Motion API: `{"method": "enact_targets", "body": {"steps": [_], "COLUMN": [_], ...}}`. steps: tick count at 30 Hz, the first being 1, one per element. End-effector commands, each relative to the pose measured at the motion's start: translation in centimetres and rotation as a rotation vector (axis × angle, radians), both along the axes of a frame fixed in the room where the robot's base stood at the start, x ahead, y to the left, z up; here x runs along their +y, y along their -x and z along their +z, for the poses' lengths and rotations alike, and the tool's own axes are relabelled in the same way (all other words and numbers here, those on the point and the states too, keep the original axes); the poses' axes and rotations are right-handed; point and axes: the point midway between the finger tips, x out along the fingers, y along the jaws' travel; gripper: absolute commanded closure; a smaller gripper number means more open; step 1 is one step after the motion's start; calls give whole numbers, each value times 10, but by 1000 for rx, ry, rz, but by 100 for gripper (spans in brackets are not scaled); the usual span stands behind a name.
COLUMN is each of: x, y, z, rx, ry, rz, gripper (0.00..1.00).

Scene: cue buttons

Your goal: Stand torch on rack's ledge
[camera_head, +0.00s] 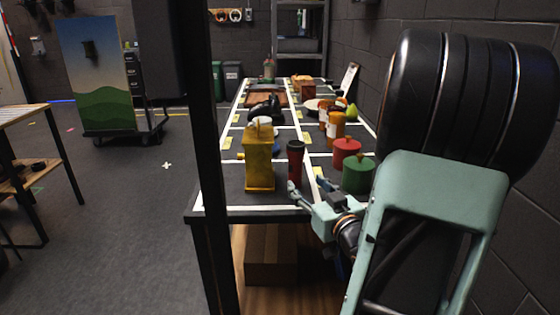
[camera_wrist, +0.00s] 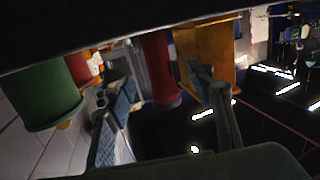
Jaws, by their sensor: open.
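A dark red cylinder with a black top, which looks like the torch (camera_head: 296,162), stands upright near the front of the long black table (camera_head: 210,212). My gripper (camera_head: 308,191) is open and empty at the table's front edge, in front of the cylinder and slightly right of it. In the wrist view the cylinder (camera_wrist: 160,70) appears upside down beyond and between the spread fingers (camera_wrist: 160,112), with a gap to them. A grey metal rack with shelves (camera_head: 300,46) stands at the far end of the room; I cannot tell whether its ledge is the named one.
A yellow lantern-like box (camera_head: 259,165) stands just left of the cylinder. A green canister (camera_head: 358,176) and a red canister (camera_head: 346,152) stand to its right, with orange jars (camera_head: 335,126) behind. A wooden box (camera_head: 270,255) is under the table. Open floor (camera_head: 130,220) lies left.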

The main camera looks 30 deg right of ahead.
Motion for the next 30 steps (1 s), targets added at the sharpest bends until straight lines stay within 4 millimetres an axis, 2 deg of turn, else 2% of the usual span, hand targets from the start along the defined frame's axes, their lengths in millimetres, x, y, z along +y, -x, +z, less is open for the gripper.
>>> {"method": "enact_targets", "body": {"steps": [3, 7, 15, 23, 30], "x": [-2, -2, -11, -16, -24], "y": [14, 16, -23, -45, -78], "z": [-2, 0, -2, -2, -2], "rx": [-41, -65, -67, -67, -68], "ry": [-20, -27, -24, -24, -25], "rz": [3, 9, 11, 9, 8], "gripper": [50, 50, 50, 50, 50]}}
